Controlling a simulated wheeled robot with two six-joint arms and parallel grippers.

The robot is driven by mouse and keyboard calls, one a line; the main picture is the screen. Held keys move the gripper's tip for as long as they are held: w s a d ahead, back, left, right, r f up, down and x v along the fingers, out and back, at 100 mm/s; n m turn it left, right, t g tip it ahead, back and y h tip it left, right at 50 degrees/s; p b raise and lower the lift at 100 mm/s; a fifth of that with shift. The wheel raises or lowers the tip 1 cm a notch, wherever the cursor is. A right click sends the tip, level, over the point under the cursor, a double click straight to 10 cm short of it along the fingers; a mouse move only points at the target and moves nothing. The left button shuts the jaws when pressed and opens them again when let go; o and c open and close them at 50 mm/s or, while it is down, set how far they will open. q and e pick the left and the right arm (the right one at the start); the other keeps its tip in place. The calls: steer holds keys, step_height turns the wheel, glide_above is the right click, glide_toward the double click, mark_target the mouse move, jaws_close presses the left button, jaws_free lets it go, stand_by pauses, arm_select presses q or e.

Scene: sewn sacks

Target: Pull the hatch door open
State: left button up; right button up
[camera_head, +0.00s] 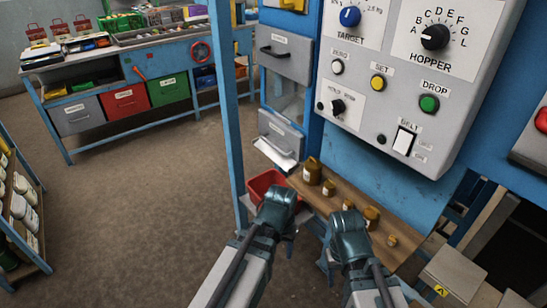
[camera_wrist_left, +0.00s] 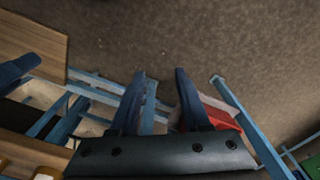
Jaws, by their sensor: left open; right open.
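Two grey panels with handles sit on the blue frame in the head view. The upper panel (camera_head: 285,59) has a black bar handle, and the lower panel (camera_head: 281,129) has a grey handle above a pale tray. Both look shut; their labels are too small to read, so I cannot tell which is the hatch door. My left gripper (camera_head: 280,198) is below the lower panel, in front of a red bin, apart from both handles. In the left wrist view its fingers (camera_wrist_left: 159,75) are spread and empty. My right gripper (camera_head: 347,224) is near the wooden shelf; its fingers are mostly hidden.
A wooden shelf (camera_head: 327,198) carries several brown weights (camera_head: 312,171). The red bin (camera_head: 262,181) stands at its left, close to my left gripper. A grey control box (camera_head: 395,75) overhangs at the upper right. A blue post (camera_head: 228,100) rises left of the panels. Open floor lies further left.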

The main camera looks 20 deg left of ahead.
arm_select(q)
steer(key=w+a+f+n+h+b, duration=0.1)
steer(key=w+a+f+b, duration=0.1)
steer(key=w+f+b, duration=0.4)
steer(key=n+t+h+b, duration=0.3)
steer(key=n+t+h, duration=0.5)
steer(key=n+t, duration=0.35)
glide_toward(276, 148)
steer(key=shift+m, duration=0.35)
steer(key=x, duration=0.3)
steer(key=b+x, duration=0.1)
steer(key=x, duration=0.3)
steer(key=b+x, duration=0.1)
steer(key=x, duration=0.2)
steer(key=shift+w+a+f, duration=0.15)
steer(key=shift+w+f, duration=0.2)
steer(key=shift+w, duration=0.1)
arm_select(e)
step_height(276, 148, down, 14)
steer(key=shift+w+r, duration=0.15)
arm_select(q)
steer(key=shift+c, duration=0.4)
jaws_close()
